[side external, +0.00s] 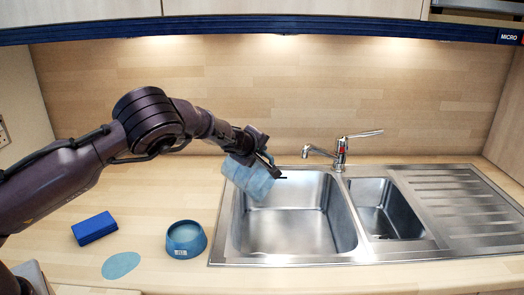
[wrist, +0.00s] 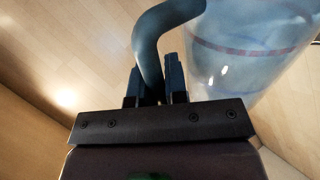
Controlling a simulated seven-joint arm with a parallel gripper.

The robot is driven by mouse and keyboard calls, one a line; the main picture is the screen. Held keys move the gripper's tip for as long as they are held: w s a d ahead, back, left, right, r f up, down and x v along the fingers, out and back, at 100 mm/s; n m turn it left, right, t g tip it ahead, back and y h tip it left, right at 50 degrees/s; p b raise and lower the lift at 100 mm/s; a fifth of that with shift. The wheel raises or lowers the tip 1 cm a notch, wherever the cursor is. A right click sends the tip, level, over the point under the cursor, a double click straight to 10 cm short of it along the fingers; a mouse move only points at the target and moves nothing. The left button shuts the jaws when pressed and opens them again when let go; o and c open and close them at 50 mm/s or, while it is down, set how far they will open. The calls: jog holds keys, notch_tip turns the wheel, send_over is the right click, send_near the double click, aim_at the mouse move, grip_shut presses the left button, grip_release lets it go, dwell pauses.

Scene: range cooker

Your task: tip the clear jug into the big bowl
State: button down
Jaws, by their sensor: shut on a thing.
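The clear jug (side external: 247,177) is bluish and see-through, and hangs tilted over the left edge of the large sink basin. My gripper (side external: 266,160) is shut on the jug's handle. In the wrist view, the curved blue-grey handle (wrist: 152,42) passes between the fingers of my gripper (wrist: 160,82), and the jug's clear wall (wrist: 250,50) with a reddish band fills the upper right. The big bowl (side external: 186,239) is blue with a pale label and stands on the counter to the left of the sink, below and left of the jug. The jug's contents cannot be made out.
A blue block (side external: 94,228) and a flat blue-green disc (side external: 121,265) lie on the counter left of the bowl. The steel sink (side external: 290,262) has a tap (side external: 341,150) at its back and a ridged drainer (side external: 455,205) on the right.

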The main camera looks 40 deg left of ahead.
jog(key=shift+s+a+f+n+h, duration=0.15)
jog(key=shift+a+n+h, duration=0.15)
jog(key=shift+a, duration=0.3)
jog(key=shift+s+a+f+n+h, duration=0.15)
jog(key=shift+a+h, duration=0.2)
jog(key=shift+a, duration=0.25)
jog(key=shift+s+a+f+n+h, duration=0.1)
jog(key=shift+a+n+h, duration=0.2)
jog(key=shift+a, duration=0.3)
jog(key=shift+s+a+f+n+t+h, duration=0.15)
jog(key=shift+a+f+n+h, duration=0.1)
jog(key=shift+a, duration=0.3)
jog(key=shift+s+a+f+n+t+h, duration=0.1)
jog(key=shift+a+f+n+h, duration=0.15)
jog(key=shift+a, duration=0.25)
jog(key=shift+s+a+f+n+t+h, duration=0.15)
jog(key=shift+a+f+h, duration=0.1)
jog(key=shift+a, duration=0.3)
jog(key=s+a+f+n+t+h, duration=0.1)
jog(key=a+f+n+t+h, duration=0.3)
jog(key=n+h, duration=0.4)
jog(key=a+n+t, duration=0.1)
jog(key=n, duration=0.1)
jog(key=shift+a+f+n+t, duration=0.15)
jog(key=shift+a+n+t, duration=0.15)
jog(key=shift+a, duration=0.05)
jog(key=shift+s, duration=0.1)
